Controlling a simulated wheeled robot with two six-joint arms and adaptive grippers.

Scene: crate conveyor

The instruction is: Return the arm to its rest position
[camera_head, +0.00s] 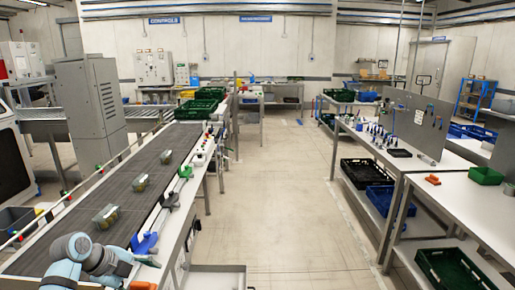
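My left arm comes in at the bottom left, over the near end of the dark conveyor belt (112,193). Its gripper (150,262) points right, at the conveyor's right edge. It is small and partly hidden by the arm links, so I cannot tell whether it is open or shut. An orange-brown block (143,285) lies just below it in the picture, at the bottom edge. My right arm and gripper are not in view.
Several grey-green packages (106,216) sit on the belt. A blue tool (145,243) lies on the conveyor's right ledge near my gripper. A grey cabinet (90,105) stands left of the belt. The aisle floor (285,190) is clear; workbenches (465,200) line the right.

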